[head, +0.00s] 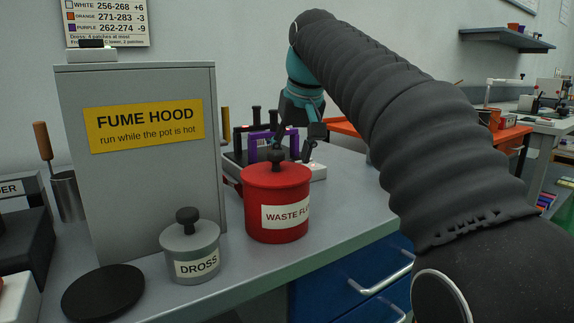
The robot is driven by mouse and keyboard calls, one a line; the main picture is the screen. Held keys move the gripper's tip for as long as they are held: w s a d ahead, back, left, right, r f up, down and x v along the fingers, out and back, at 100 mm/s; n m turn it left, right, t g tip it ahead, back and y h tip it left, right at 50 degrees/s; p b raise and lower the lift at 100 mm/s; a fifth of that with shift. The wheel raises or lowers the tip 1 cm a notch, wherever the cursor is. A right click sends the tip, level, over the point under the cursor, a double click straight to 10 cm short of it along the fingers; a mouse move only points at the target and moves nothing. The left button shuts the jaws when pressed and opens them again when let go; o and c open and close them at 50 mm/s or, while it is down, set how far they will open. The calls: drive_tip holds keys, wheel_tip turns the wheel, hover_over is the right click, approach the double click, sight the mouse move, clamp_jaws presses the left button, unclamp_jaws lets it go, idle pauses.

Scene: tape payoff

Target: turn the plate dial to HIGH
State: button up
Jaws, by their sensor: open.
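I cannot make out a plate dial or the word HIGH in the head view. A white unit with a small red light (318,172) shows in part behind the red pot, and I cannot tell whether it carries the dial. My gripper (292,148) hangs from the teal wrist with its dark fingers apart and nothing seen between them. It points down over the back of the bench, in line with the red pot's knob. I cannot tell its height or whether it touches anything. The red pot and my arm hide part of that area.
The red WASTE FLUX pot (275,205) and the grey DROSS pot (190,250) stand in front. The grey FUME HOOD panel (140,195) rises at left, with a black disc (103,292) before it. Purple frames (262,143) stand behind. Bare bench (345,200) lies right of the red pot.

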drive_tip(key=shift+x, duration=0.8)
drive_tip(key=shift+c, duration=0.2)
clamp_jaws()
drive_tip(key=shift+a, duration=0.3)
drive_tip(key=shift+d, duration=0.15)
